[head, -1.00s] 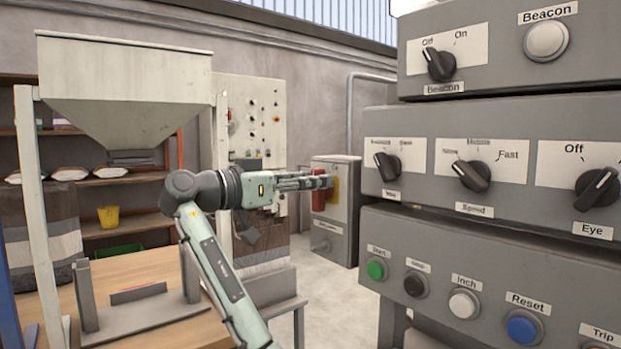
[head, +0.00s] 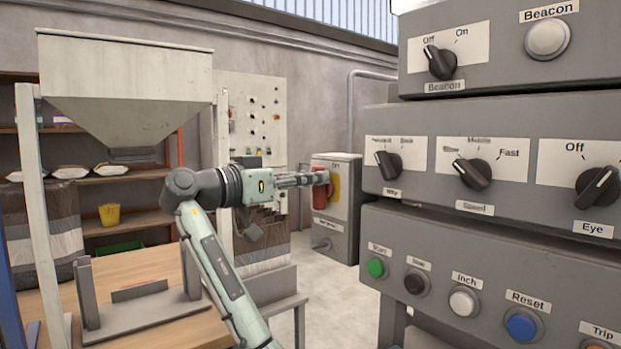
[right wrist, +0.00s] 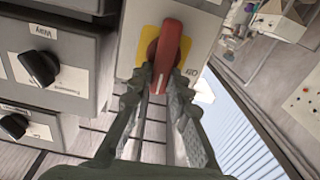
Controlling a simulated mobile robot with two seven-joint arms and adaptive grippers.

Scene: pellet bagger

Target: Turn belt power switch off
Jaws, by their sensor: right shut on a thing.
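The belt power switch is a red rotary handle (head: 319,197) on a yellow plate (head: 335,184), on the front of a grey box (head: 342,222) in the middle distance. An "On" mark shows at the plate's top in the head view. My right gripper (head: 318,179) reaches it from the left. In the right wrist view, the gripper (right wrist: 160,88) is shut on the end of the red handle (right wrist: 170,45), one finger on each side. My left gripper is out of view.
A stacked grey control panel (head: 460,235) with knobs and buttons fills the right side, close to the box. A hopper (head: 125,95) on a stand and a wooden table (head: 150,260) are at left. Open floor (head: 325,290) lies below the box.

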